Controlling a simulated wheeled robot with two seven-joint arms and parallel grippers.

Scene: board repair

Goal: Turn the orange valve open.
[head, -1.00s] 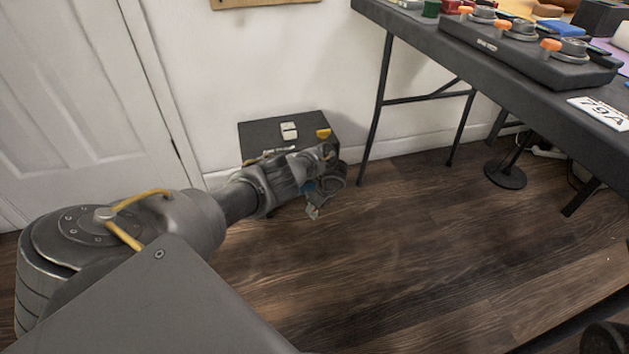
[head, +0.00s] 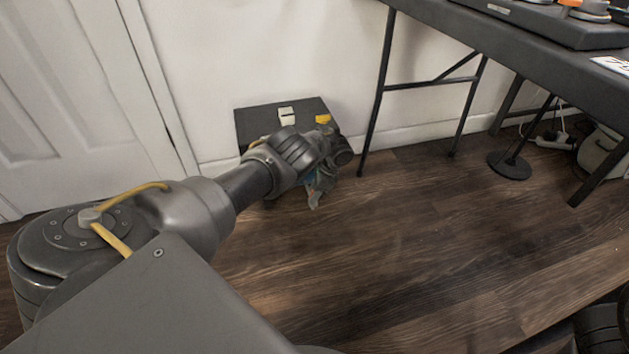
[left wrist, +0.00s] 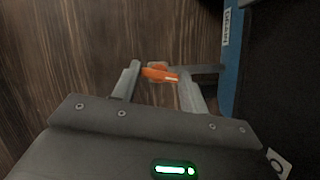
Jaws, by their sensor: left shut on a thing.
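The orange valve (left wrist: 160,74) shows in the left wrist view as a small orange handle between the two grey fingers. My left gripper (left wrist: 159,76) is shut on it, with one finger on each side. A blue panel edge with a small white label (left wrist: 228,28) stands right of the fingers. In the head view my left arm reaches down to the front of a dark box (head: 258,122) on the floor by the wall. My wrist hides the valve there. My right gripper does not show.
The dark box has a white latch (head: 286,116) and a yellow piece (head: 322,119) on top. A dark table (head: 480,38) with thin legs stands at the right. A round black stand base (head: 508,165) is on the floor under it. The wooden floor (head: 420,230) in front is clear.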

